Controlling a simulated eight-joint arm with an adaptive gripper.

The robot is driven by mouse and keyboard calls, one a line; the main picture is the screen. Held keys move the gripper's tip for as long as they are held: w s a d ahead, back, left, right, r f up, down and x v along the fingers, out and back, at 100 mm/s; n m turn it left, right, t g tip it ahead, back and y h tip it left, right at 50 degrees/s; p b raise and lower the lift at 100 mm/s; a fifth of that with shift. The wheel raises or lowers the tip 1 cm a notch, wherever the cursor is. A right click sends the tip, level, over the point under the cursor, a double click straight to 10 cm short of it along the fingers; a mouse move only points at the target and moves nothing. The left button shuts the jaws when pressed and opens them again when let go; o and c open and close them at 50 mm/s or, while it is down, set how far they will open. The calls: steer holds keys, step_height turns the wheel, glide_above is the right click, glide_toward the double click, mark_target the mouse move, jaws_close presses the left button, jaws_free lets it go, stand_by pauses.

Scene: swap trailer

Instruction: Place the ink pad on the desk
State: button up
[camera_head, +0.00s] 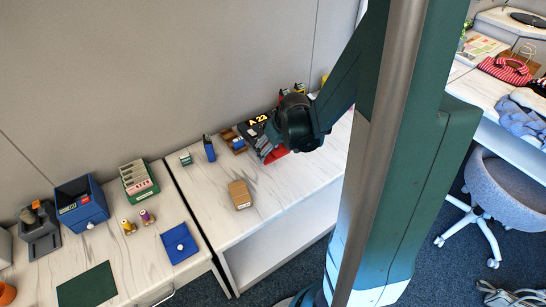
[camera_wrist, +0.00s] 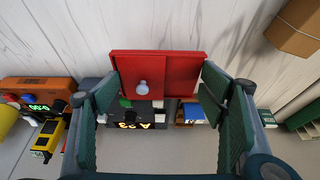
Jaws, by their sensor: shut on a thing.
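A flat red ink pad (camera_wrist: 178,75) with a small pale knob is between the fingertips of my gripper (camera_wrist: 160,92) in the wrist view. The gripper is shut on its two sides. In the head view the red ink pad (camera_head: 276,156) shows in part below my dark gripper (camera_head: 268,148), over the right-hand desk (camera_head: 290,186). The white, marble-patterned desk top (camera_wrist: 60,35) lies behind the pad in the wrist view. I cannot tell whether the pad touches it.
A cardboard box (camera_head: 240,195) stands near the desk's front. A black "A 23" display (camera_head: 258,121), a brown holder (camera_head: 234,140) and a blue item (camera_head: 209,148) stand along the back. A blue pad with a knob (camera_head: 180,243) lies on the left desk. Desk space around the box is clear.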

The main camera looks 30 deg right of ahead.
mark_target(274, 153)
steer(key=shift+f+b, duration=0.65)
steer(key=shift+f, duration=1.4)
steer(key=shift+f, duration=0.2)
steer(key=o, duration=1.3)
steer(key=shift+r, duration=0.1)
steer(key=shift+r, duration=0.2)
steer(key=shift+p+v, duration=1.7)
steer(key=shift+v, duration=4.2)
steer(key=shift+a, duration=0.1)
